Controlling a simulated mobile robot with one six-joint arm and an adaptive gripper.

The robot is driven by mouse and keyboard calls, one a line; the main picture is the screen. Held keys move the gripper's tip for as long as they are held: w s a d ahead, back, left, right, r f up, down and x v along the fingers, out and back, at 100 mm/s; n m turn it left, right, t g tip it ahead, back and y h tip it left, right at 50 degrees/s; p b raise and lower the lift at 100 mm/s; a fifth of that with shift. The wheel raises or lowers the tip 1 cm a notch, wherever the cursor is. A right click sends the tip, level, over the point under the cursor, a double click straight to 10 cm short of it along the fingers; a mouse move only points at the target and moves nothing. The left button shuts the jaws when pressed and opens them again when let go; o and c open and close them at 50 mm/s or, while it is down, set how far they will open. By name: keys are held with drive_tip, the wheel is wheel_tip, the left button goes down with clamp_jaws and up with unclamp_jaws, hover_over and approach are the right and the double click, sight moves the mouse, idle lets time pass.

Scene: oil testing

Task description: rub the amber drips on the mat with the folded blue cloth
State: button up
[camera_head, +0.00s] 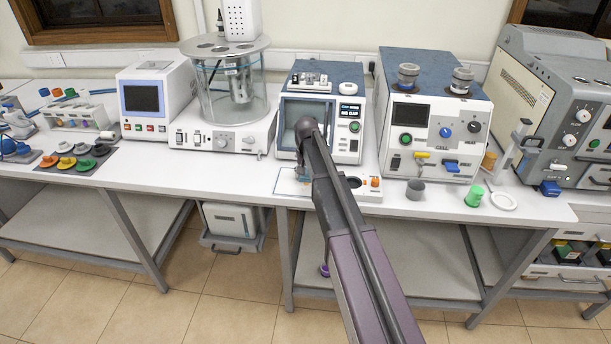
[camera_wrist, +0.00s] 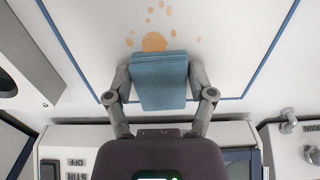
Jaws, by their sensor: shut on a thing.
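My gripper (camera_wrist: 160,92) is shut on the folded blue cloth (camera_wrist: 159,88) in the wrist view, with a finger on each side of it. The cloth's far edge lies beside the largest amber drip (camera_wrist: 154,41) and seems to overlap its border. Several smaller drips are scattered beyond and to both sides. The white mat (camera_wrist: 215,30) has a blue border line. I cannot tell whether the cloth touches the mat. In the head view my arm hides most of the mat (camera_head: 291,187) and nearly all of the gripper.
The instrument with the screen (camera_head: 345,108) stands right behind the mat. A grey cup (camera_head: 415,189), a green cup (camera_head: 474,196) and a white ring (camera_head: 503,201) stand to the right on the bench. The bench front left of the mat (camera_head: 200,180) is clear.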

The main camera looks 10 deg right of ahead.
sight(306, 187)
drive_tip(key=shift+s+d, duration=0.15)
drive_tip(key=shift+s, duration=0.1)
drive_tip(key=shift+s+a, duration=0.35)
drive_tip(key=shift+s, duration=0.45)
drive_tip(key=shift+s+a, duration=0.3)
drive_tip(key=shift+s, duration=0.45)
drive_tip(key=shift+s+a+f, duration=0.1)
drive_tip(key=shift+s+a, duration=0.2)
drive_tip(key=shift+s, duration=0.65)
drive_tip(key=shift+s+a+f, duration=0.1)
drive_tip(key=shift+s+a, duration=0.15)
drive_tip(key=shift+s, duration=0.65)
drive_tip(key=shift+r, duration=0.1)
drive_tip(key=shift+r, duration=0.1)
drive_tip(key=shift+w, duration=0.2)
drive_tip(key=shift+w+d, duration=0.3)
drive_tip(key=shift+w, duration=0.55)
drive_tip(key=shift+w+d, duration=0.3)
drive_tip(key=shift+w, duration=0.5)
